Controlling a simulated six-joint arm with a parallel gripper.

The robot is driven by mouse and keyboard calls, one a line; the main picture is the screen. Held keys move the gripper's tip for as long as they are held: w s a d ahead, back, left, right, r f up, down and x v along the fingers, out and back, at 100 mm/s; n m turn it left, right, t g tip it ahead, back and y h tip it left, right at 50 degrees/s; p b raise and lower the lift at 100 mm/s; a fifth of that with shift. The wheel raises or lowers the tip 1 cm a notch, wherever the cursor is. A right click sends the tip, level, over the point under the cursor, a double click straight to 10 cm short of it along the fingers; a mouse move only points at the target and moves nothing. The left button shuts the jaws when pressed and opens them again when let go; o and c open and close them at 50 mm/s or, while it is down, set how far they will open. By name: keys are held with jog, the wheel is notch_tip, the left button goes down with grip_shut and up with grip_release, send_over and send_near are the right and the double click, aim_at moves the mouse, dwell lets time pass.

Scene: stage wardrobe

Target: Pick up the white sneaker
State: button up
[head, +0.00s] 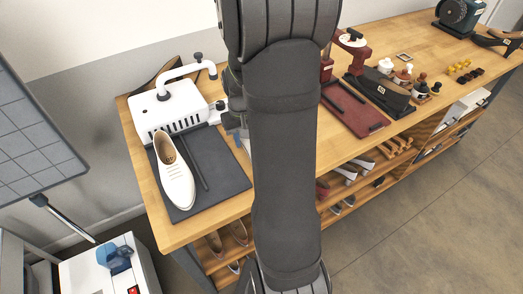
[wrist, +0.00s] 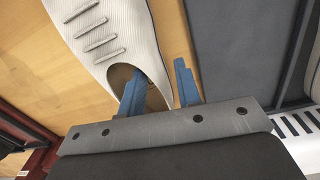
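The white sneaker (wrist: 105,35) lies on the wooden bench top in the wrist view, with ribbed sides and several grey lace bars. Its dark opening faces my gripper (wrist: 162,88). The left blue finger reaches into the opening, and the right finger is outside the shoe's side. The fingers are apart with the shoe's side wall between them, and a gap shows beside the right finger. Another white shoe (head: 174,172) lies on a dark mat (head: 220,176) at the left.
A white machine (head: 178,108) with a curved handle stands behind the mat. A dark red tray (head: 352,108), a brush-like black block (head: 380,92) and small bottles (head: 403,76) are right of my arm. More shoes (head: 348,172) sit on the shelf below the wooden bench (head: 160,222).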

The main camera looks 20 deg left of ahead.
jog(key=shift+f, duration=0.25)
grip_shut()
jog(key=shift+r, duration=0.1)
